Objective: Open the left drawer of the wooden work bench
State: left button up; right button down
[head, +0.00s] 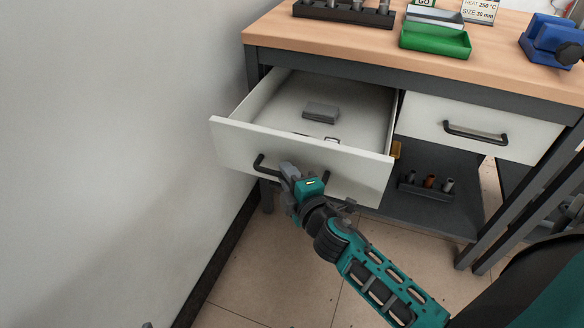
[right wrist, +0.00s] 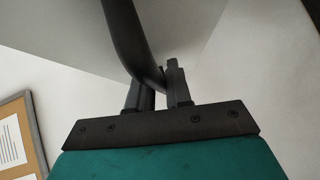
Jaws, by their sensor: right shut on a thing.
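The wooden work bench (head: 330,32) stands at the upper right of the head view. Its left drawer (head: 238,144) is pulled well out, and a grey block (head: 321,112) lies inside it. My right gripper (head: 288,172) is at the drawer's dark bar handle (head: 259,163) and covers the middle of it. In the right wrist view the black handle (right wrist: 128,38) passes between the fingers of my right gripper (right wrist: 160,92), which are shut on it. My left gripper is not in view.
The right drawer (head: 480,129) is shut. A green tray (head: 436,40), a dark rack (head: 345,14) and a blue vice (head: 550,38) stand on the bench top. A lower shelf (head: 425,210) holds small cylinders. A wall (head: 110,150) is close on the left.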

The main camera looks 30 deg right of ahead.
jog(key=shift+a, duration=0.1)
jog(key=c, duration=1.1)
grip_release()
jog(key=shift+c, duration=0.2)
jog(key=s+r, duration=0.2)
jog(key=s, duration=1)
jog(key=shift+s+a, duration=0.4)
